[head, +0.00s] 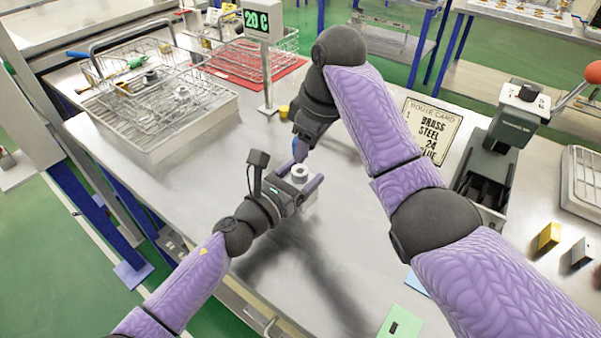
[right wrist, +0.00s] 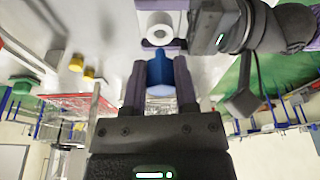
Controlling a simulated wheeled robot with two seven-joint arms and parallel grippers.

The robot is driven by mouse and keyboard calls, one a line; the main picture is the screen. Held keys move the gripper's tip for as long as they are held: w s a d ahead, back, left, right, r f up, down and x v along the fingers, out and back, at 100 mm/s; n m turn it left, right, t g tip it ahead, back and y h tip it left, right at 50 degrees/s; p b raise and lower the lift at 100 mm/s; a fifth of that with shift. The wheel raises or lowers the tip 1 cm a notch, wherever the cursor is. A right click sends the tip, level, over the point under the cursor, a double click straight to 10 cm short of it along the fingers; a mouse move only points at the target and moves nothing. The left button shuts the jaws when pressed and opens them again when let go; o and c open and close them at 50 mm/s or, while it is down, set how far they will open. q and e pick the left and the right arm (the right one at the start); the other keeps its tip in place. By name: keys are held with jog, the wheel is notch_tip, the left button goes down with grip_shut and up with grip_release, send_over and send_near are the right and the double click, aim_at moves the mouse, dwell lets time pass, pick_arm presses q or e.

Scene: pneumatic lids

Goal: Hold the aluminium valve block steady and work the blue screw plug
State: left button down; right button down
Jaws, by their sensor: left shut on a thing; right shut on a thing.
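The aluminium valve block (head: 311,203) is a pale block with a round ring-like port on top, low over the bench. My left gripper (head: 302,187) is shut on it, one finger on each side. In the right wrist view the block (right wrist: 157,15) shows a round port facing the camera. The blue screw plug (right wrist: 160,72) is between the fingers of my right gripper (right wrist: 160,88), which is shut on it. The plug is close to the block's near edge; I cannot tell whether they touch. In the head view my right gripper (head: 300,150) mostly hides the plug.
Wire baskets (head: 160,95) and a red mat (head: 262,82) lie at the back left. A 20 C display (head: 258,20) stands behind. A lettered card (head: 432,128) and a dark machine (head: 498,150) stand right. Small yellow (head: 549,236) and grey (head: 582,251) blocks lie far right.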

jog(key=shift+w+a+v, duration=0.1)
jog(key=shift+a+v, duration=0.05)
jog(key=shift+v, duration=0.6)
jog(key=shift+w+a+v, duration=0.1)
jog(key=shift+a+v, duration=0.05)
jog(key=shift+v, duration=0.6)
jog(key=shift+w+a+v, duration=0.1)
jog(key=shift+a+v, duration=0.05)
jog(key=shift+v, duration=0.6)
jog(key=shift+r, duration=0.1)
pick_arm(q)
grip_release()
jog(key=shift+d, duration=0.1)
jog(key=v, duration=1.2)
jog(key=shift+s, duration=0.1)
pick_arm(e)
jog(key=shift+s, duration=0.1)
